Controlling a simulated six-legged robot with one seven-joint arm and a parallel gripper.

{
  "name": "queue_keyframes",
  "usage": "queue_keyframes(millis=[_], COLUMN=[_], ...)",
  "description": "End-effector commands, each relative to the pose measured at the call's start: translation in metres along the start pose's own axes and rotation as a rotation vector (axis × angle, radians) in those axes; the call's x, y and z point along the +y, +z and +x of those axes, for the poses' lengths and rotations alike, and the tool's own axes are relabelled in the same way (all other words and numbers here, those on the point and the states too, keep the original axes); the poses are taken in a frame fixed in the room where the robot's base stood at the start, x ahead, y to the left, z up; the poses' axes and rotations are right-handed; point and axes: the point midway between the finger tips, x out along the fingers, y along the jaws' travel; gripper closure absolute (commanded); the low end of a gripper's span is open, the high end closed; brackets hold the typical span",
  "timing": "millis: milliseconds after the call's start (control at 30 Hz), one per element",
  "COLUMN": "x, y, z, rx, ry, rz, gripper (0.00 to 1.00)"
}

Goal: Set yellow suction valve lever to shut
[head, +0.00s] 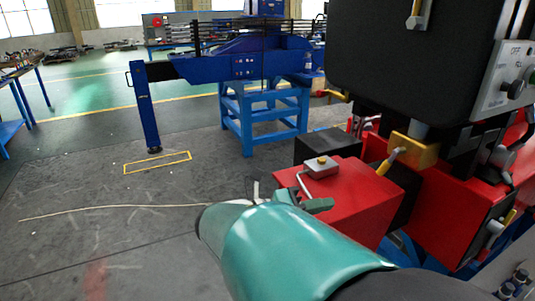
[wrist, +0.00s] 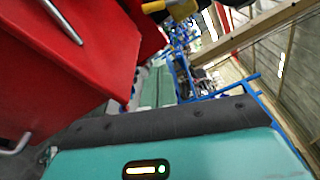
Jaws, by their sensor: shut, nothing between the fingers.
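A yellow-handled lever (head: 393,158) sits on a brass-coloured valve block (head: 416,150) at the red machine, right of centre in the head view. Its handle slants down to the left. A second yellow handle (head: 335,95) shows farther back, and a third (head: 505,222) low at the right; no label shows which is the suction valve. My gripper (head: 305,202) is shut and empty, in front of the red box and apart from these levers. In the wrist view a yellow handle (wrist: 154,6) shows at the top edge; my fingertips are not clear there.
A red box (head: 350,205) with a bent metal handle (head: 305,182) stands just behind my gripper. A black cabinet (head: 410,70) overhangs the valve area, with a grey control panel (head: 508,78) at right. The grey floor (head: 110,230) at left is mostly clear.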

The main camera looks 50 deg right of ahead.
Motion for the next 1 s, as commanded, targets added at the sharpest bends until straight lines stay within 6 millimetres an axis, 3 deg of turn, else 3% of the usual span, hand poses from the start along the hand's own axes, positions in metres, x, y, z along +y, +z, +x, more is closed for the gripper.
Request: queue_keyframes(millis=[267,1000], x=[0.0,0.0], y=[0.0,-0.001], z=[0.036,0.183], rx=[0.004,0.004], ry=[-0.001,-0.002], rz=[-0.002,-0.002], gripper=[1.0,1.0])
